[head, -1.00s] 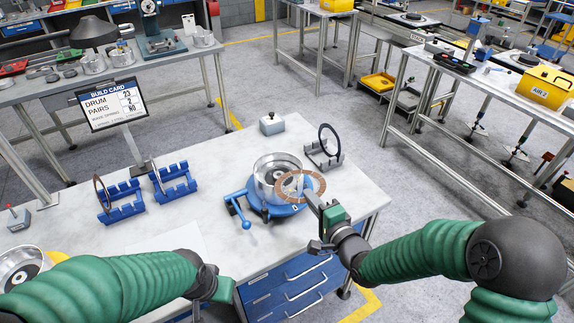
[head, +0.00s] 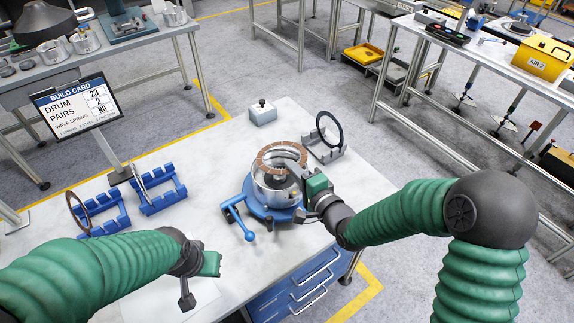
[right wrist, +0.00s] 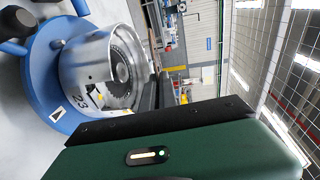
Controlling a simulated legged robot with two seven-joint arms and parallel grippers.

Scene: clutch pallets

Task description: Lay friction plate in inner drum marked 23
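The friction plate (head: 264,159), a flat brown ring, is over the mouth of the silver drum (head: 272,192) in the head view. It looks roughly level; I cannot tell whether it touches the rim. The drum stands on a round blue fixture (head: 252,190); the right wrist view shows the drum (right wrist: 88,62) and a "23" label beside it on the fixture (right wrist: 45,95). My right gripper (head: 303,174) is at the drum's right side, shut on the plate's edge; its fingertips are partly hidden. My left gripper (head: 207,268) is low at the bench front, away from the drum; its fingers are unclear.
The build card (head: 75,105) reads drum 23, pairs 2, wave spring NO. Blue racks (head: 165,200) stand at left, with ring plates. A grey stand (head: 325,153) holding a dark ring is behind the drum, near a small grey box (head: 262,115). The fixture's blue handle (head: 240,222) sticks out in front.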

